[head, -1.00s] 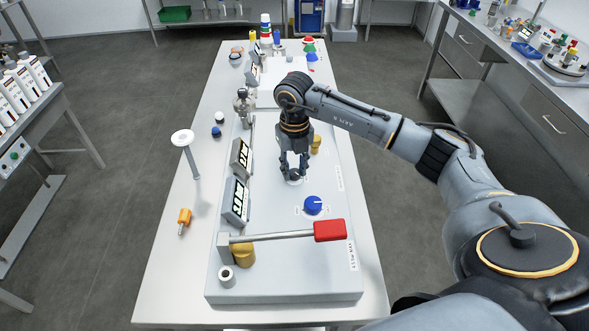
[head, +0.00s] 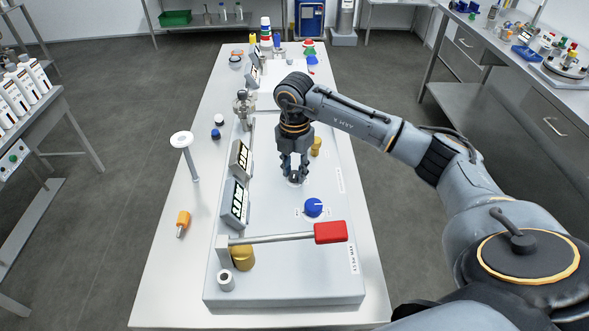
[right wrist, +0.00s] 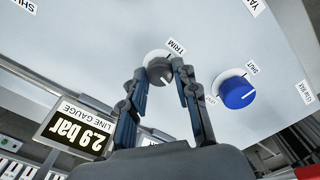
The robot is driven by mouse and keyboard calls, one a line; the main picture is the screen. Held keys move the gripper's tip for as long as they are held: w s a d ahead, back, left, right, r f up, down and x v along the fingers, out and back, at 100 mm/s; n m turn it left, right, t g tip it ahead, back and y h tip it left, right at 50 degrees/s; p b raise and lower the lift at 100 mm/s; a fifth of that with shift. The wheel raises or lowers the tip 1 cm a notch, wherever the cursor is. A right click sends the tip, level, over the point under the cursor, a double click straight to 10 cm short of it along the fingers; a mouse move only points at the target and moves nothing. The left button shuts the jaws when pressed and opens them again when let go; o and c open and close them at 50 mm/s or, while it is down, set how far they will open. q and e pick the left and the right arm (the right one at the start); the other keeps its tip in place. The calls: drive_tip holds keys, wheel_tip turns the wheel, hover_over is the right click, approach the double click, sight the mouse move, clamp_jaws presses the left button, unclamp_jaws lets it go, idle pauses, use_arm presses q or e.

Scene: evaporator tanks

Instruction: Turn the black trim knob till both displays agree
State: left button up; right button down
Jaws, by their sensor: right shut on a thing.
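The trim knob (right wrist: 158,68), dark with a pale pointer line, sits on the panel beside a TRIM label in the right wrist view. My right gripper (head: 294,177) points down over it, its fingers shut on the knob from both sides. In the head view the fingers mostly hide the knob. Two tilted displays, a far one (head: 240,159) and a near one (head: 234,204), stand along the panel's left side; their digits are too small to read there. In the right wrist view a LINE GAUGE display (right wrist: 76,133) reads 2.9 bar, upside down. My left gripper is not in view.
A blue knob (head: 313,208) sits close to the trim knob. A lever with a red handle (head: 330,232) crosses the near panel (head: 290,285). Brass parts stand near the lever (head: 243,257) and behind the gripper (head: 316,146). An orange-handled tool (head: 183,219) lies left.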

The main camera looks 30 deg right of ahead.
sight(294, 174)
drive_tip(key=shift+m, duration=1.6)
drive_tip(key=c, duration=1)
unclamp_jaws()
wheel_tip(294, 174, up, 12)
